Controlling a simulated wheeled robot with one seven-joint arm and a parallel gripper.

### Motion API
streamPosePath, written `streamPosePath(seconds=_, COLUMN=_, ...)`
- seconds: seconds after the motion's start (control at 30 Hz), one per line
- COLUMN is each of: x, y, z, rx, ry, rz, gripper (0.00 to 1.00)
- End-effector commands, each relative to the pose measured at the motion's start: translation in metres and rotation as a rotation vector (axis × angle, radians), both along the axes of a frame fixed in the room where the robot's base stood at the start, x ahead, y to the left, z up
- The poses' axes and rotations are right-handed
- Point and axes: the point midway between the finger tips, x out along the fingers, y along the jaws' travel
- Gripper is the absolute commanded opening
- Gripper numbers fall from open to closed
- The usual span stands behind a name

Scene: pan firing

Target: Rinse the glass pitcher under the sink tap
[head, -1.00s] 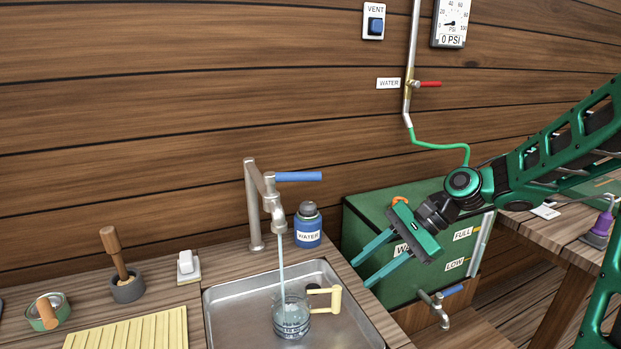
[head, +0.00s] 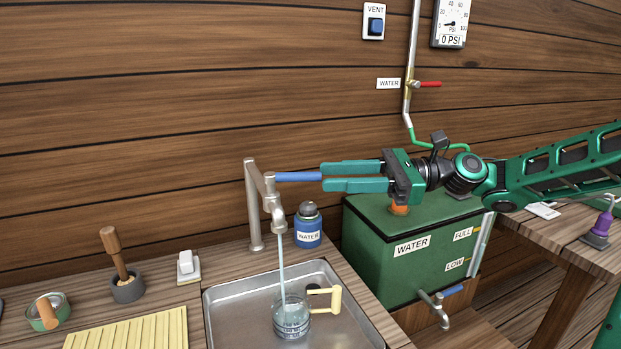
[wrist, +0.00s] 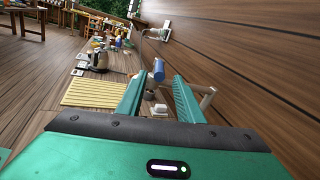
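The glass pitcher (head: 291,322) with a yellow handle stands in the metal sink (head: 350,330) under the tap (head: 270,205). A stream of water runs from the spout into it, and water shows inside. The tap's blue lever (head: 297,176) points right. My gripper (head: 322,177) is open. Its two teal fingers point left, level with the lever, their tips close to its free end. Contact cannot be told. In the wrist view the blue lever (wrist: 158,70) shows just beyond the gap of my gripper (wrist: 160,82). The pitcher cannot be made out there.
A blue water bottle (head: 308,226) stands behind the sink, below the lever. A green water tank (head: 375,232) stands right of the sink, beneath my gripper. A yellow ribbed mat (head: 130,333), a mortar (head: 127,288) and a soap bar (head: 187,262) lie left.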

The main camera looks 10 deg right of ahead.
Motion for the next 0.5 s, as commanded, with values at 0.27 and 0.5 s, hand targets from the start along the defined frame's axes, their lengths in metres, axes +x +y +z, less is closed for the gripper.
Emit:
streamPosePath(seconds=0.27, x=0.002, y=0.041, z=-0.001, rx=-0.001, ry=0.001, rz=0.003, gripper=0.33)
streamPosePath(seconds=0.5, x=0.003, y=0.053, z=-0.001, rx=-0.001, ry=0.000, rz=0.001, gripper=0.33)
